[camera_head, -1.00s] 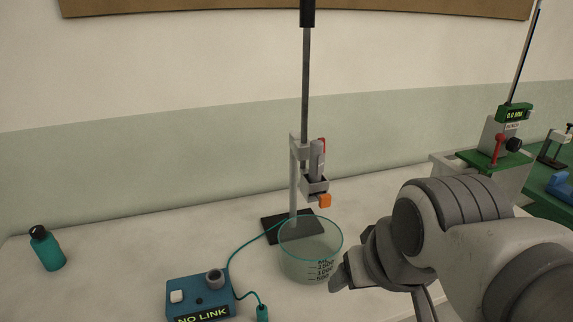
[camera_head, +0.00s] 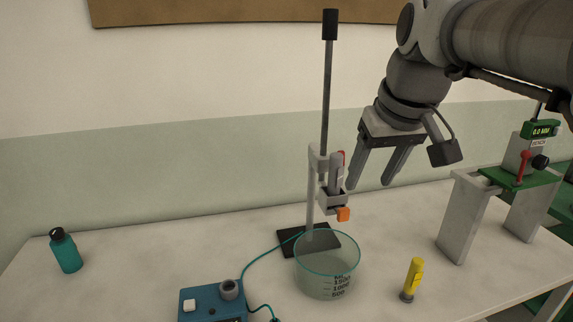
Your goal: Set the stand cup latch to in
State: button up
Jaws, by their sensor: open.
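The stand (camera_head: 311,190) is a grey upright on a black base (camera_head: 290,234), with a tall dark rod (camera_head: 327,100) above it. My gripper (camera_head: 370,184) is open and empty, fingers pointing down, up and right of the orange block. It appears apart from the holder, though depth is hard to judge.
A glass beaker (camera_head: 327,275) stands just in front of the stand. A blue control box (camera_head: 210,303) with a teal cable lies front left, and a teal bottle (camera_head: 66,251) far left. A yellow torch-like object (camera_head: 414,278) stands right; a green-topped frame (camera_head: 520,177) is further right.

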send_near(345, 210)
jog(key=shift+n, duration=0.3)
jog(key=b+x, duration=0.2)
jog(key=x, duration=0.7)
jog(key=shift+w+f+b, duration=0.1)
jog(key=shift+f+b, duration=0.05)
jog(key=shift+b, duration=0.15)
grip_shut()
dwell(1.0)
